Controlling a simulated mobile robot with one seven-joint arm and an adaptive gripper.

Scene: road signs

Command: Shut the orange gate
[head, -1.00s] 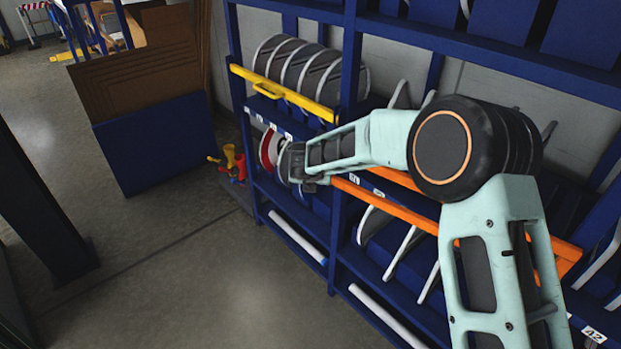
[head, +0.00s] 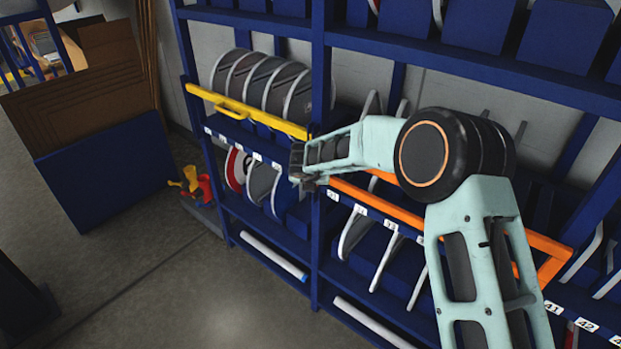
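The orange gate (head: 375,203) is a long barred frame on the front of the blue shelf, in the bay right of the middle post. Its front bar slopes down to the right, and a second bar shows behind my arm. The bars meet at an orange end piece (head: 553,268) at the right. My arm hides part of the gate. My gripper (head: 298,170) is at the gate's left end, by the middle post. Its fingers are dark and small, and I cannot tell whether they are open or touching the gate.
A yellow gate (head: 245,112) lies across the left bay, in front of several round signs (head: 262,84). Signs stand in lower slots. Red and yellow objects (head: 192,184) stand beside the shelf, near a blue panel (head: 103,172). The floor (head: 190,290) in front is clear.

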